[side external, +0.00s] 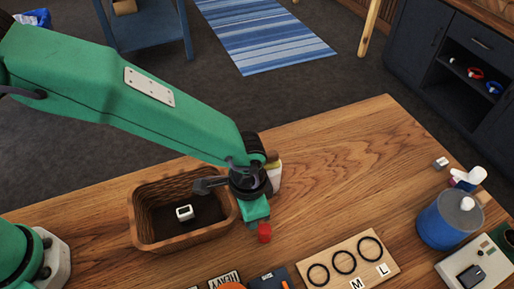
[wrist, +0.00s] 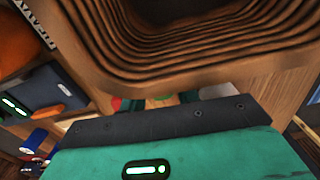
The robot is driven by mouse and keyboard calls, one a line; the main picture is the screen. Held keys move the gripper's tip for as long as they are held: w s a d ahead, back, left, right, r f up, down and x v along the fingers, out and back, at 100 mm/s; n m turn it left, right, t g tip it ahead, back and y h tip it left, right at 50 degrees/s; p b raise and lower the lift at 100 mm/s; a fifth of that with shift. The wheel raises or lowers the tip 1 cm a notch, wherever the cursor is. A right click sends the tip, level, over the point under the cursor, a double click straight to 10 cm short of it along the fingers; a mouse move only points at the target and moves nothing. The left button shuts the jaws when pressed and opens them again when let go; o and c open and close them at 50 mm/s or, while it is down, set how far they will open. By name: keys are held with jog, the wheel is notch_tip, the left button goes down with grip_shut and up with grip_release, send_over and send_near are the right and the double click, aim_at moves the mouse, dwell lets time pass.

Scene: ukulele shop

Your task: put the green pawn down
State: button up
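My gripper (side external: 257,214) points down over the wooden table, just right of the woven basket (side external: 147,240). The basket's ridged wall (wrist: 180,68) fills the top of the wrist view, close in front of my gripper. A small red piece (side external: 264,233) shows at or beside my gripper's lower end; I cannot tell whether it is held. In the wrist view, small green and red patches show between the basket rim and my gripper's dark edge. I cannot make out the green pawn for sure. My fingertips are mostly hidden, so their opening is unclear.
A small white device (side external: 184,212) lies in the basket. A pale board with black rings (side external: 344,262) lies at the front. A blue canister (side external: 449,219) stands at the right. A pale object (side external: 275,176) is partly behind my gripper.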

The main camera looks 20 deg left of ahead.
jog(key=shift+r, duration=0.15)
notch_tip(320, 180, up, 12)
dwell(0.8)
dwell(0.5)
